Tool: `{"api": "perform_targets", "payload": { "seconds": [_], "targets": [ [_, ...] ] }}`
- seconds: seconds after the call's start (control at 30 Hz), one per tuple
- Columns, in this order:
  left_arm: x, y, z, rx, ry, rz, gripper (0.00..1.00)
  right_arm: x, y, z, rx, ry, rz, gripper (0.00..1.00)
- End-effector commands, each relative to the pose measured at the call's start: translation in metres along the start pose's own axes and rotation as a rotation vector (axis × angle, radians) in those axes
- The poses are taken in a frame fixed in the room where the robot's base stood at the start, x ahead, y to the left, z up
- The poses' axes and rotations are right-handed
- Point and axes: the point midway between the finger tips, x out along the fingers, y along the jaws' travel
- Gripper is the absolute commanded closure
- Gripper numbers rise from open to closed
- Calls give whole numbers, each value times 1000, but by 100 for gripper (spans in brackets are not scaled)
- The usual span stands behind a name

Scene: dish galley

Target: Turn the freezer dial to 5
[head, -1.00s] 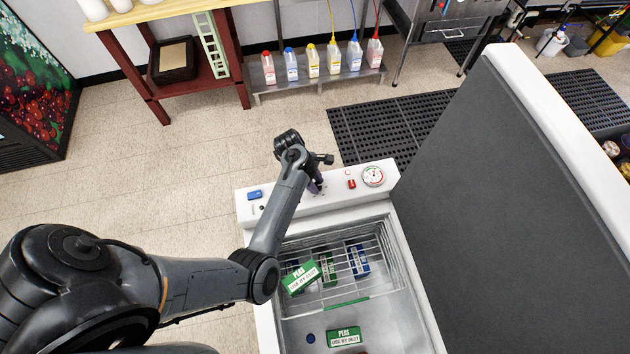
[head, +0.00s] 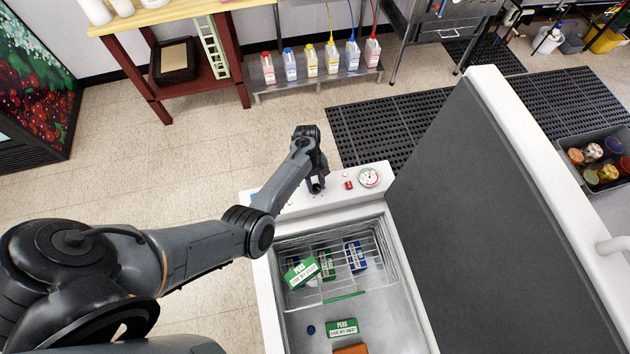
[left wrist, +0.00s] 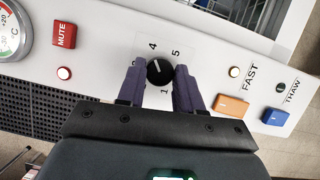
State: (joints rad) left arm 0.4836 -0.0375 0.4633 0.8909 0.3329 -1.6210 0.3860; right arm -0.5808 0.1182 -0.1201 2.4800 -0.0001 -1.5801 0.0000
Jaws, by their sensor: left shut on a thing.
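The freezer dial (left wrist: 160,73) is a small black knob with a white pointer mark on the white control panel, in the left wrist view. The numbers 4, 5 and 1 show around it; the mark seems to point near the 4. My left gripper (left wrist: 158,82) is shut on the dial, one purple finger on each side. In the head view my left gripper (head: 316,187) is at the freezer's (head: 345,200) rear panel and hides the dial. My right gripper is in neither view.
On the panel are a red MUTE button (left wrist: 63,35), a thermometer gauge (head: 369,177), an orange switch (left wrist: 231,106) and a blue switch (left wrist: 275,116). The open lid (head: 490,200) stands to the right. The freezer holds a wire basket and green PEAS boxes (head: 342,328).

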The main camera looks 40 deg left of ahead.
Motion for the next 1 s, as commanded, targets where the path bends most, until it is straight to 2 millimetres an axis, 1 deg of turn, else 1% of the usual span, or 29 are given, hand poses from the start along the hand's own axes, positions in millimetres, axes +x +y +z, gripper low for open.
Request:
{"api": "perform_targets", "payload": {
  "seconds": [0.03, 0.23, 0.7, 1.0],
  "targets": [
    [-2, 0, 0, 43, 2, -20, 95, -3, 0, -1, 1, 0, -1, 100],
    [-2, 1, -1, 218, 2, -93, 95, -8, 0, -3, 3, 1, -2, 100],
    [0, 5, 1, 629, 3, -263, 95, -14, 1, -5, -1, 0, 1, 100],
    [0, 6, 2, 852, 2, -355, 95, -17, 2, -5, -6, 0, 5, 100]
  ]
}}
